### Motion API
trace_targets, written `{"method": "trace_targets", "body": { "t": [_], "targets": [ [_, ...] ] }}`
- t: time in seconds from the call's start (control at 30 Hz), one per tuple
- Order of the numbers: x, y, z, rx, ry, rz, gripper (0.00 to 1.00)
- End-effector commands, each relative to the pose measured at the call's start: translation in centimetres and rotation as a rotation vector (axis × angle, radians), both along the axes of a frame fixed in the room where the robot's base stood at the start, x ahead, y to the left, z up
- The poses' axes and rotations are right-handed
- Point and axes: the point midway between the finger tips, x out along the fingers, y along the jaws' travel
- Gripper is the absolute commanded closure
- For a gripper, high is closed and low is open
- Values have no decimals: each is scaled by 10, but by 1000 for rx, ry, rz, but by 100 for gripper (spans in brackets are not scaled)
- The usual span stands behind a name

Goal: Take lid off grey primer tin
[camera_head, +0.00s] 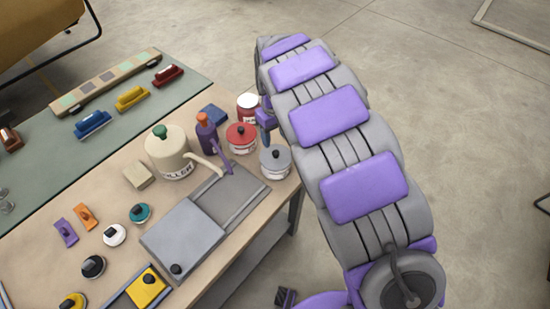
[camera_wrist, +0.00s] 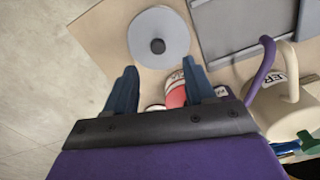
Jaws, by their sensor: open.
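The grey primer tin (camera_head: 276,163) stands near the right edge of the workbench, its round grey lid with a black knob on top. In the wrist view the grey lid (camera_wrist: 140,38) lies just beyond my fingertips, its knob (camera_wrist: 158,46) roughly centred between them. My gripper (camera_wrist: 160,66) is open and empty, its two blue fingers spread apart. In the head view my gripper (camera_head: 265,138) shows only partly beside the arm, just behind the tin. The lid is on the tin. Exact height between fingertips and knob cannot be told.
A red-lidded tin (camera_head: 241,135) stands close left of the grey one. A cream filler jug (camera_head: 168,155), a purple spouted bottle (camera_head: 206,135) and another red tin (camera_head: 248,104) crowd nearby. A grey covered tray (camera_head: 182,241) lies in front. Bench edge is close on the right.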

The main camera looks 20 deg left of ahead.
Motion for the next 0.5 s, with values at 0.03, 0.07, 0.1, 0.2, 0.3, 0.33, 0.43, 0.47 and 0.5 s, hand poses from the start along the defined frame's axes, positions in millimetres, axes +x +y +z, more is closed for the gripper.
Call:
{"method": "trace_targets", "body": {
  "t": [0.03,0.07,0.1,0.2,0.3,0.33,0.43,0.47,0.5],
  "targets": [
    [0,0,-11,0,1,0,46],
    [0,0,-15,1,1,0,46],
    [0,0,-19,1,0,0,46],
    [0,0,-24,2,0,0,46],
    [0,0,-29,2,0,0,46],
    [1,-1,-32,2,0,0,46],
    [2,-1,-46,1,-1,0,46],
    [2,-1,-51,1,-1,0,46],
    [2,-2,-57,2,-1,0,46]
  ]
}}
